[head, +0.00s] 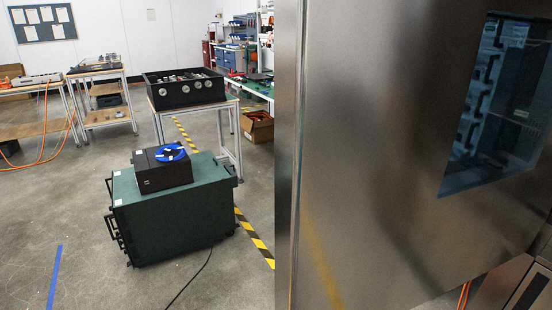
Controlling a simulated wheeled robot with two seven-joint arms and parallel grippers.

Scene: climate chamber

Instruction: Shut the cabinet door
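The cabinet door (345,150) is a large brushed-metal panel that fills the right half of the head view. A window (497,105) in the door shows dark shelf-like shapes through bluish glass. The door's angle to the cabinet cannot be told for sure, and no handle shows. Neither of my grippers is in view.
A dark green case (175,225) with a black box (160,171) and blue coil on top stands on the floor at left. Behind it is a table with a black tray (200,97). A cable (190,282) lies on the floor. Floor at lower left is clear.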

